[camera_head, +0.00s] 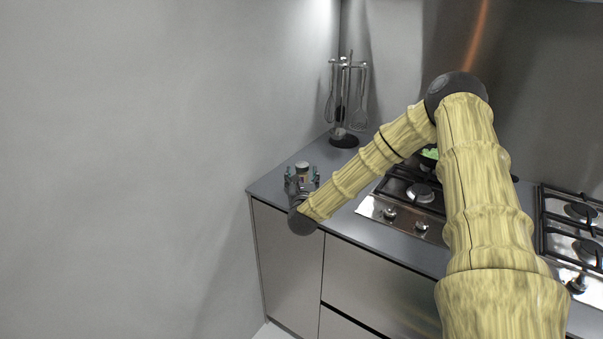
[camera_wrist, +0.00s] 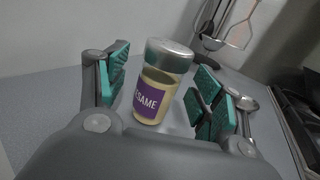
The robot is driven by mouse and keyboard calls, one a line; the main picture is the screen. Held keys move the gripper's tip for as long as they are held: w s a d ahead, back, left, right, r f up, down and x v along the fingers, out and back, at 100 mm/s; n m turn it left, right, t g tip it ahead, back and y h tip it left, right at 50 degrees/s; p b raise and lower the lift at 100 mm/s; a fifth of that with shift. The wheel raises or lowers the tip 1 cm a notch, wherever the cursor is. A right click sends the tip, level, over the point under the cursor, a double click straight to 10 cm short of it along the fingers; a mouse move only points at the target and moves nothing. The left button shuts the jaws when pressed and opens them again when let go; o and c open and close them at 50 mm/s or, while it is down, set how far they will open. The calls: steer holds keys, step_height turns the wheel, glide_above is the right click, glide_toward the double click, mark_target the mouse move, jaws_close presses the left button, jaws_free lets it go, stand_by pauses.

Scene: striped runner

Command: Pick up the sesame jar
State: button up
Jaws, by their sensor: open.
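The sesame jar (camera_wrist: 154,88) stands on the grey counter, a clear jar with pale contents, a purple label and a metal lid. In the head view the jar (camera_head: 302,169) is small, near the counter's left end. My gripper (camera_wrist: 158,98) is open, with one teal-padded finger on each side of the jar. Gaps show between the pads and the jar. In the head view my gripper (camera_head: 302,182) is at the jar, and its lower part is partly hidden.
A utensil stand (camera_head: 344,140) with hanging tools is behind the jar, near the wall. A gas hob (camera_head: 408,200) lies to the right, with a dark pan (camera_head: 429,158) holding something green. A second hob (camera_head: 577,235) is farther right. The grey wall (camera_head: 170,130) bounds the left.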

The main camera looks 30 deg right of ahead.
steer(key=shift+w+d+f, duration=0.1)
steer(key=shift+w+d, duration=0.35)
steer(key=shift+w, duration=0.1)
steer(key=c, duration=1.2)
steer(key=shift+o, duration=0.2)
